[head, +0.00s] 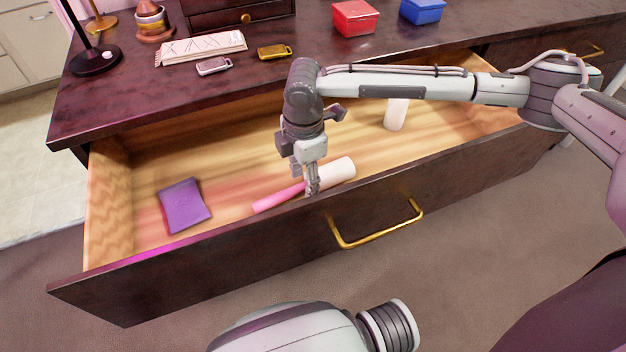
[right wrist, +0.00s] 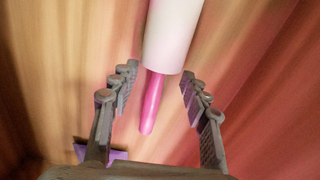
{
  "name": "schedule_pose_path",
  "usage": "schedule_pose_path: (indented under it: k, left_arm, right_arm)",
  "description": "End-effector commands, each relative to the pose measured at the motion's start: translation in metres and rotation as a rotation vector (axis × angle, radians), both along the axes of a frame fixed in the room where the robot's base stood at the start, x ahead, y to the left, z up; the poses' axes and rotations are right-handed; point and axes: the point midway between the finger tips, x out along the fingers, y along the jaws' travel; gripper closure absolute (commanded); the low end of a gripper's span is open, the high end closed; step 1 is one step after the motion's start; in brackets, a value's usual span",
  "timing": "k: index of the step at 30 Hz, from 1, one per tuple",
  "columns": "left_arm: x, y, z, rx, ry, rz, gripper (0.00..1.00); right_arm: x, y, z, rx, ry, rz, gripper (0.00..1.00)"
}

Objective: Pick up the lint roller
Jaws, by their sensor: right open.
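The lint roller (head: 338,172) has a white cylinder and a pink handle. It lies in the open drawer near the front wall, handle toward the left. My right gripper (head: 306,182) points down over it, around where handle and cylinder meet, and hides a bit of it. In the right wrist view, my right gripper (right wrist: 160,76) is open and empty. The lint roller's pink handle (right wrist: 151,104) shows between the fingers, apart from both, and its white cylinder (right wrist: 172,34) extends past the fingertips. My left gripper does not show.
The drawer (head: 120,200) also holds a purple packet (head: 184,205) at left and an upright-looking white cylinder (head: 396,114) at the back right. The drawer front has a gold handle (head: 375,238). Above, the dresser top (head: 110,115) carries key fobs, a striped cloth and red and blue boxes.

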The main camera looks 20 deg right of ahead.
Motion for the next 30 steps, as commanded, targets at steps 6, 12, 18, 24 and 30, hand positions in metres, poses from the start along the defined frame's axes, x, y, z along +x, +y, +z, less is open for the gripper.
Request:
schedule_pose_path:
  k: [6, 12, 18, 24, 30]
  left_arm:
    - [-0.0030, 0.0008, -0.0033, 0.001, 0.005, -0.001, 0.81]
    - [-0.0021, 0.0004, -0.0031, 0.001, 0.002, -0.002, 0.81]
    - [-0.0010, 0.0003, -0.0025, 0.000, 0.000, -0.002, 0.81]
    - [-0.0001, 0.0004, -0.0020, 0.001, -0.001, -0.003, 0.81]
    - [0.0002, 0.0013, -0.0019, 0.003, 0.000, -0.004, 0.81]
  right_arm:
    - [0.0010, -0.0002, -0.0086, 0.000, -0.002, 0.000, 0.53]
    - [0.0009, -0.0001, -0.0084, 0.000, -0.002, 0.000, 0.63]
    - [0.0009, -0.0001, -0.0082, 0.001, -0.002, -0.001, 0.88]
    - [0.0011, -0.0001, -0.0079, 0.001, -0.002, -0.001, 1.00]
    - [0.0012, -0.0001, -0.0069, 0.001, -0.003, -0.001, 1.00]
